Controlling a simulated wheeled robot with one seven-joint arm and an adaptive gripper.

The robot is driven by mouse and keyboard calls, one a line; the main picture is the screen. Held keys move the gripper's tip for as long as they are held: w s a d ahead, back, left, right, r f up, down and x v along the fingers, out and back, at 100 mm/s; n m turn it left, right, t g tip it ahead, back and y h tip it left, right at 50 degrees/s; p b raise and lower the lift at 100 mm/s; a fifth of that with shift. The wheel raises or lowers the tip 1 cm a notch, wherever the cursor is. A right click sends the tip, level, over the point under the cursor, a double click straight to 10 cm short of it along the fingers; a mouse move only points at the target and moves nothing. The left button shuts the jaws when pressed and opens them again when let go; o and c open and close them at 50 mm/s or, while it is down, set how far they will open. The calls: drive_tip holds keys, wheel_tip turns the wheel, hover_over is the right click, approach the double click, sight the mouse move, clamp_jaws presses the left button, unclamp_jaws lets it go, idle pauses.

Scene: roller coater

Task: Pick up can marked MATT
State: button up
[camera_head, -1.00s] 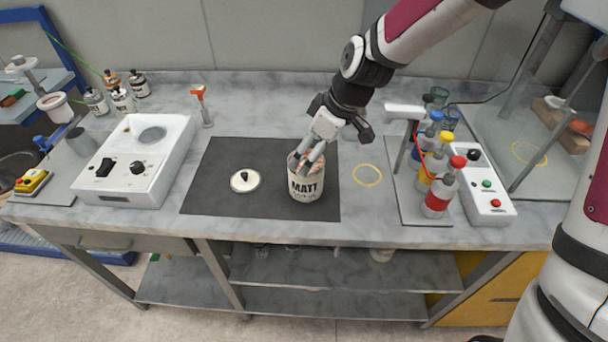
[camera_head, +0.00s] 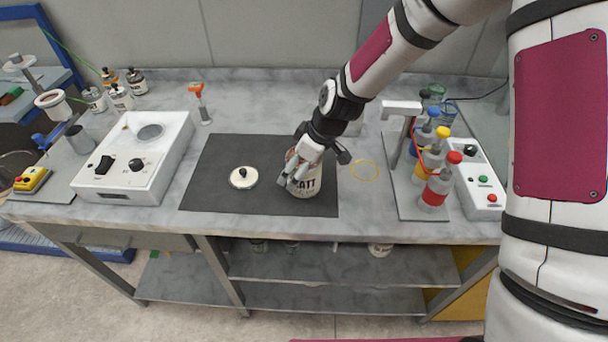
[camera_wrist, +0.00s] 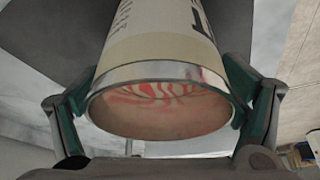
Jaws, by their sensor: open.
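The can marked MATT (camera_head: 309,184) stands upright on the dark mat, its lettering partly covered by my gripper in the head view. In the wrist view the can (camera_wrist: 165,45) fills the middle, with its open rim towards the camera and red and white streaks inside. My gripper (camera_head: 292,183) is open at the can. In the wrist view its fingers (camera_wrist: 165,105) lie on the left and right sides of the can near the rim. Whether they touch it I cannot tell.
A round lid (camera_head: 243,177) with a black knob lies on the mat (camera_head: 215,190) left of the can. A white device (camera_head: 135,160) stands further left. A stand with bottles (camera_head: 437,185) is on the right, beyond a yellow ring (camera_head: 365,171).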

drive_tip(key=shift+c, duration=0.4)
drive_tip(key=c, duration=1.6)
drive_tip(key=shift+o, duration=0.2)
drive_tip(key=shift+w+r, duration=0.1)
